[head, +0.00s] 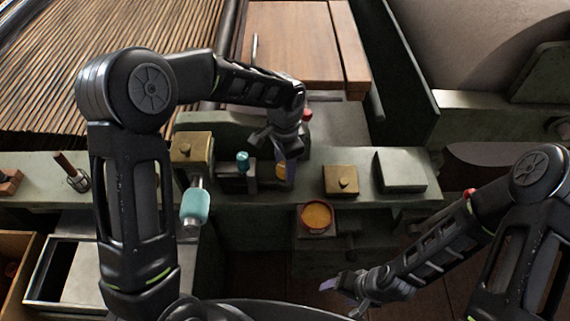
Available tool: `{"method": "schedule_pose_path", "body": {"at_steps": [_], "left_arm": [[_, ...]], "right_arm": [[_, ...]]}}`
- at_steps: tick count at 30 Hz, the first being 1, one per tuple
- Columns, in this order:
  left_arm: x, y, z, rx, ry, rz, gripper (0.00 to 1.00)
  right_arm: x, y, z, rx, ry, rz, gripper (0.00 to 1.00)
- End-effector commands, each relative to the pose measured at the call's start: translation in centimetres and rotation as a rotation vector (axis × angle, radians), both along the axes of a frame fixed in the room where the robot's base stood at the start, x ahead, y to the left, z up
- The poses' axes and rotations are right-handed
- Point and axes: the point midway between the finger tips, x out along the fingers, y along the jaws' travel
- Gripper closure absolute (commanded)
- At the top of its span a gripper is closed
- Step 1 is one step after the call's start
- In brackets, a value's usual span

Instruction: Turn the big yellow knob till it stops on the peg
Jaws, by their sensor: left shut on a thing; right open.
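My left gripper (283,172) points down over the green-grey bench and is shut on a yellow knob (280,160). Only a small patch of the knob shows between and beside the fingers. The gripper hides the rest of it, and I cannot make out the peg or whether the knob touches it. My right gripper (345,284) is open and empty, low at the front, apart from the bench.
Left of the knob stand a small teal knob (242,158), a brass block (190,147) and a teal-handled lever (194,207). To the right are a brass plate (341,180) and a grey-green block (401,171). A red-rimmed bowl of orange-yellow stuff (316,217) sits in front.

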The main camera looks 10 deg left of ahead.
Motion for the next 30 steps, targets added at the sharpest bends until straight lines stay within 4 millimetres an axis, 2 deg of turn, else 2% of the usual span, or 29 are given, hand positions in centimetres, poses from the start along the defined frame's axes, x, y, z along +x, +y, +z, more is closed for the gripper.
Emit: {"method": "schedule_pose_path", "body": {"at_steps": [6,15,30], "left_arm": [[0.08,-0.01,0.11,-0.001,-0.002,-0.19,0.98],[0.09,0.03,0.1,0.0,-0.002,-0.365,0.98],[0.09,0.0,0.09,0.001,-0.003,-0.419,0.98]], "right_arm": [[0.0,0.0,0.13,0.0,0.0,0.0,0.35],[0.0,0.0,0.26,0.0,0.0,0.0,0.35],[-0.01,0.0,0.28,0.0,0.0,0.0,0.35]]}}
